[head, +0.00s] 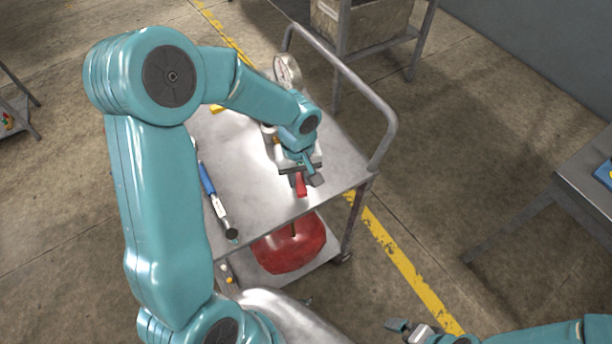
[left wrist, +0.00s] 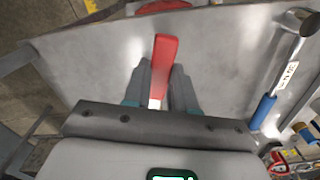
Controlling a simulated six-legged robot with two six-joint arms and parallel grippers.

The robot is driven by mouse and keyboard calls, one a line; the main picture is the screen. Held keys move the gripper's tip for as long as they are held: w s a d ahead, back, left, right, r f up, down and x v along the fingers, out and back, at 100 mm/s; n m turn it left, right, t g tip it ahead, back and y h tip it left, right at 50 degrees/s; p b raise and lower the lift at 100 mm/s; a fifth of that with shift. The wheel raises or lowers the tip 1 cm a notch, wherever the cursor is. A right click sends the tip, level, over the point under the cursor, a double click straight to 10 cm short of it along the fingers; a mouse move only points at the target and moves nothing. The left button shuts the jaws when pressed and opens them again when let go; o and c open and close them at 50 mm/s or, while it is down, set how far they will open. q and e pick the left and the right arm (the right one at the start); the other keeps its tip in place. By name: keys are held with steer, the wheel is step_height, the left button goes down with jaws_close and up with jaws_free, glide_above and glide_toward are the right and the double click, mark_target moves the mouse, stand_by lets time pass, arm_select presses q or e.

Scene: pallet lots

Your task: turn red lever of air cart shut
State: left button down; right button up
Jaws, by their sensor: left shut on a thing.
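The air cart (head: 335,185) is a grey metal cart with a curved push rail. Its red lever (head: 300,184) shows near the front of the top; the fitting behind it is mostly hidden by my arm. My left gripper (head: 307,178) is shut on the red lever. In the left wrist view the lever (left wrist: 166,58) stands up between the two grey fingers (left wrist: 162,90) and sticks out past them. A round pressure gauge (head: 287,70) stands behind my wrist. My right gripper (head: 408,328) is partly in view at the bottom edge, away from the cart; its opening is unclear.
A blue-handled tool (head: 208,182) lies on the cart top, left of the lever. A red rounded object (head: 290,247) is on the lower shelf. Another cart with a box (head: 360,22) stands behind, and a grey table (head: 585,180) at the right. Floor between is clear.

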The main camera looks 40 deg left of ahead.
arm_select(q)
steer(key=s+a+m, duration=0.1)
steer(key=a+m+b, duration=0.1)
steer(key=m, duration=0.1)
steer(key=shift+s+a+m, duration=0.15)
steer(key=shift+s+m, duration=0.15)
steer(key=shift+s, duration=0.1)
steer(key=shift+s+a+m, duration=0.25)
steer(key=shift+a+m, duration=0.4)
steer(key=shift+m, duration=0.25)
steer(key=a+m, duration=0.2)
steer(key=shift+s+r+m, duration=0.1)
steer(key=shift+s+m, duration=0.15)
steer(key=shift+m, duration=0.15)
steer(key=a+m+p, duration=0.1)
steer(key=a+m, duration=0.1)
steer(key=m, duration=0.1)
steer(key=shift+a, duration=0.2)
steer(key=shift+w+a+m+p, duration=0.2)
steer(key=shift+a+m, duration=0.3)
steer(key=shift+m, duration=0.3)
steer(key=shift+w+a+m+p, duration=0.15)
steer(key=shift+a+m, duration=0.3)
steer(key=shift+m, duration=0.35)
steer(key=c, duration=0.9)
jaws_free()
step_height(320, 180, up, 16)
steer(key=shift+r, duration=0.15)
